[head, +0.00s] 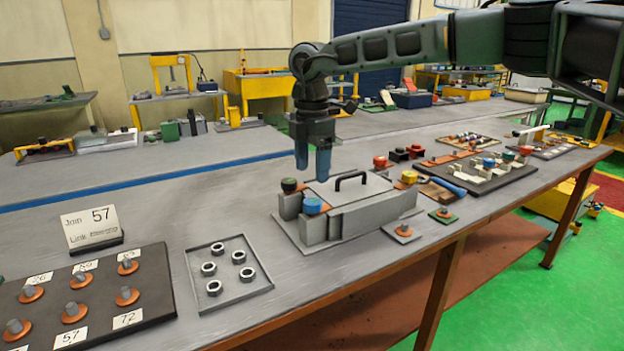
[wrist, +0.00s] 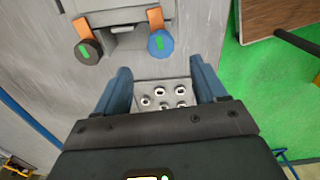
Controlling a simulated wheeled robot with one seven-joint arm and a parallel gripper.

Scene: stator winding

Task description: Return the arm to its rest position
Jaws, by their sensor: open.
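My arm (head: 390,45) reaches in from the upper right in the head view. My gripper (head: 312,160) points down above the grey fixture box (head: 345,205) with the black handle, and nothing is seen between its fingers. In the wrist view the two blue fingers of my gripper (wrist: 158,88) stand apart. The dark knob (head: 289,185) and the blue knob (head: 312,205) sit at the left end of the box, below my gripper. They also show in the wrist view, the dark knob (wrist: 88,51) at left and the blue knob (wrist: 161,43) at right.
A tray with several rings (head: 262,285) lies left of the box. A dark board with orange-based pegs (head: 150,305) and a sign reading 57 (head: 92,227) are further left. To the right lie small knobs and a board of parts (head: 470,185). Bare bench (head: 215,225) lies behind the tray.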

